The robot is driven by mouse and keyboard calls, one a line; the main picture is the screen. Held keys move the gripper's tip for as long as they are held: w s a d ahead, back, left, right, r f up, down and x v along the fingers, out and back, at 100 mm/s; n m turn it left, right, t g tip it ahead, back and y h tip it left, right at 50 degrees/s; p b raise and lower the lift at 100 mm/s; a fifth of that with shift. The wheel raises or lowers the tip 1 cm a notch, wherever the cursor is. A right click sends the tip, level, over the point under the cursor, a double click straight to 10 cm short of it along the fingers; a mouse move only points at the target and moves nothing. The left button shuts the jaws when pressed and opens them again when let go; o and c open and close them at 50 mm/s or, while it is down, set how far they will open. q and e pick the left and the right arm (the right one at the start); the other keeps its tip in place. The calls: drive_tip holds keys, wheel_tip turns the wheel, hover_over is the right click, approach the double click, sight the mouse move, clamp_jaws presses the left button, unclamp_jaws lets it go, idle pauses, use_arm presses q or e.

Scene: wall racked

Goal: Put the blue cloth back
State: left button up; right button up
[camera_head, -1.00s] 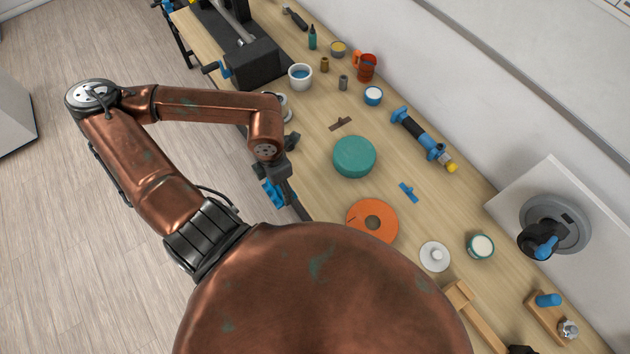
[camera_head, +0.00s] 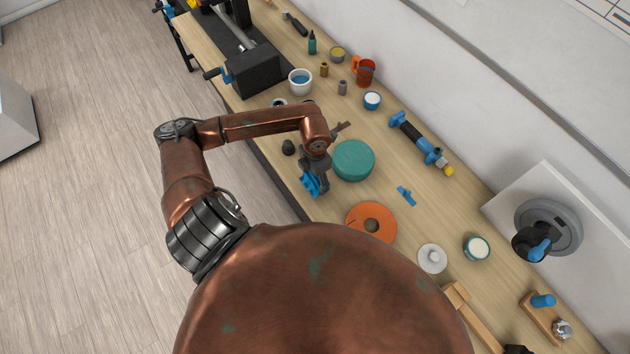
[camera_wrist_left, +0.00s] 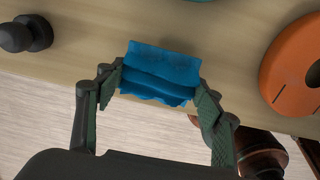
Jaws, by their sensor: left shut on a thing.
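The blue cloth (camera_wrist_left: 160,75) is folded between the two fingers of my left gripper (camera_wrist_left: 155,95) in the left wrist view. The fingers are shut on it from both sides. In the head view the cloth (camera_head: 311,184) hangs below my left gripper (camera_head: 313,180), at the front edge of the workbench (camera_head: 270,140), left of the round teal disc. I cannot tell whether it touches the bench top. My right gripper does not show.
The teal disc (camera_head: 354,160) and an orange disc (camera_head: 371,224) lie close by on the bench. A dark knob (camera_head: 288,147) stands left of the gripper. A small blue piece (camera_head: 406,195) and a white lid (camera_head: 432,258) lie farther right. Cups and tools stand toward the back.

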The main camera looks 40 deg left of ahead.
sight(315, 183)
use_arm(q)
wheel_tip(315, 183, down, 2)
drive_tip(key=shift+f+p, duration=0.1)
drive_tip(key=shift+p, duration=0.4)
drive_tip(key=shift+f, duration=0.2)
drive_tip(key=shift+f, duration=0.1)
drive_tip(key=o, duration=0.6)
drive_tip(key=shift+f, duration=0.1)
drive_tip(key=o, duration=0.5)
